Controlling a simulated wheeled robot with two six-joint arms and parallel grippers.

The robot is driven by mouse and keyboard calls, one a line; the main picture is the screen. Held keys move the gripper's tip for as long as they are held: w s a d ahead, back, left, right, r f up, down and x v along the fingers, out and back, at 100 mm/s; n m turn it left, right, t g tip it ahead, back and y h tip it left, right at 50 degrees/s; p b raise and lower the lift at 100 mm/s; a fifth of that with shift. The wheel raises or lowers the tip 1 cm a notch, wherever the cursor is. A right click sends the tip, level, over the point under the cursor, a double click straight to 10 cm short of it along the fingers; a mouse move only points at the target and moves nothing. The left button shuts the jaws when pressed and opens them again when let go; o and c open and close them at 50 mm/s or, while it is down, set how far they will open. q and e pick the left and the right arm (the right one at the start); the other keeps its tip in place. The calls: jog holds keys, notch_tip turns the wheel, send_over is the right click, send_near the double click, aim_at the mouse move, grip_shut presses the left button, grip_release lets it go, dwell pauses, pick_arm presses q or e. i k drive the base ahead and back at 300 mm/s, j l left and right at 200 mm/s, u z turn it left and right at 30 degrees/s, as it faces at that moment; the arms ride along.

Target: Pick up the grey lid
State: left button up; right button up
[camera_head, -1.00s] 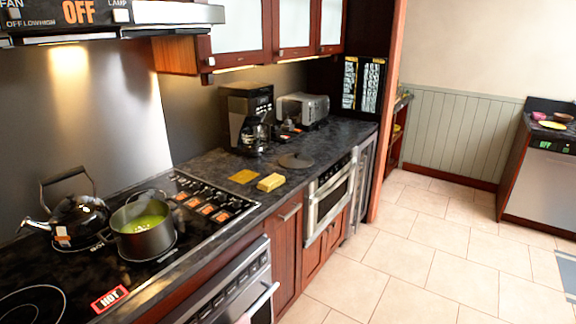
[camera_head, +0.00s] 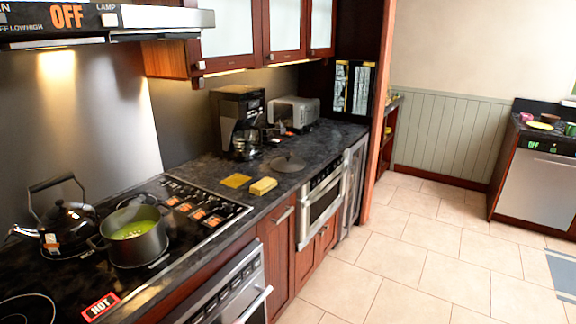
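The grey lid (camera_head: 287,163) is a dark, round disc with a small knob. It lies on the dark countertop (camera_head: 213,168), in front of the coffee maker and toaster, behind and to the right of a yellow block. An open dark pot (camera_head: 137,248) with green contents stands on the stove at the left. Neither of my grippers shows in the head view.
A yellow block (camera_head: 263,186) and a flat yellow piece (camera_head: 236,181) lie before the lid. A coffee maker (camera_head: 238,122) and toaster (camera_head: 294,112) stand behind.

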aim_at(287, 164)
jog(key=i+l, duration=1.65)
jog(key=l, duration=0.25)
jog(key=j+u, duration=0.05)
